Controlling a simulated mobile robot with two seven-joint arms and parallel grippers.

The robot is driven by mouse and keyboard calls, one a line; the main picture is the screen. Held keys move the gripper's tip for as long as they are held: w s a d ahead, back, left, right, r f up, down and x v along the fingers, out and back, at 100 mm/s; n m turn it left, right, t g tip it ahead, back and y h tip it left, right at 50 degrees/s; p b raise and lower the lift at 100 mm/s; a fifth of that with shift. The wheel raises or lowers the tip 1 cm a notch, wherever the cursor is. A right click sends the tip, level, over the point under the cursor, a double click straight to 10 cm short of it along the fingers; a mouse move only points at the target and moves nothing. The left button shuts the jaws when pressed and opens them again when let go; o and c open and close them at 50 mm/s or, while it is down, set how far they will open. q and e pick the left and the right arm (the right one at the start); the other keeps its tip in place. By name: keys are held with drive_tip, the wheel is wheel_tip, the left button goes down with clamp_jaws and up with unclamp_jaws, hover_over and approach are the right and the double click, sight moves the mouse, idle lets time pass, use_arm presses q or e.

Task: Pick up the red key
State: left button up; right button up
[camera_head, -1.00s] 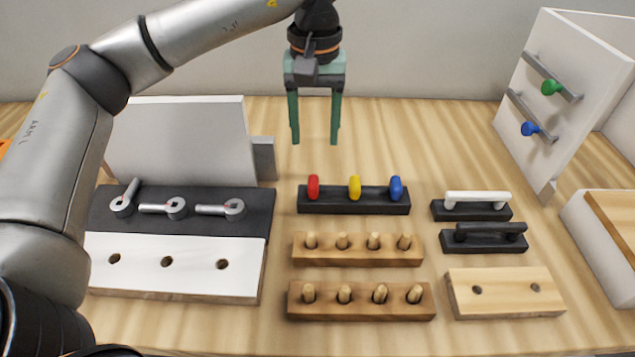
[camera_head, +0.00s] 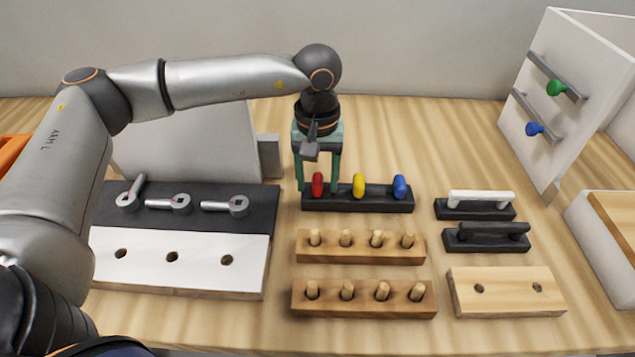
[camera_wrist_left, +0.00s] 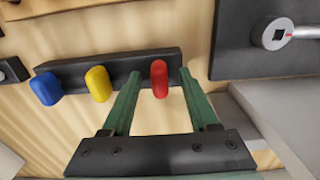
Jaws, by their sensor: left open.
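The red key (camera_head: 318,185) stands upright at the left end of a black holder (camera_head: 340,205), beside a yellow key (camera_head: 359,185) and a blue key (camera_head: 399,186). My left gripper (camera_head: 318,190) points down with its green fingers on either side of the red key. In the left wrist view the red key (camera_wrist_left: 159,78) shows between the two open fingertips (camera_wrist_left: 160,74), with gaps on both sides. My right gripper is in neither view.
Two wooden peg blocks (camera_head: 345,257) lie in front of the holder. A dark panel with several wrench-like parts (camera_head: 238,206) is to the left. White (camera_head: 480,198) and black handles are to the right, near a white cabinet panel (camera_head: 560,60).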

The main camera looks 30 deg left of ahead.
use_arm(q)
clamp_jaws()
idle(0.3)
idle(0.3)
drive_tip(key=shift+r, duration=0.1)
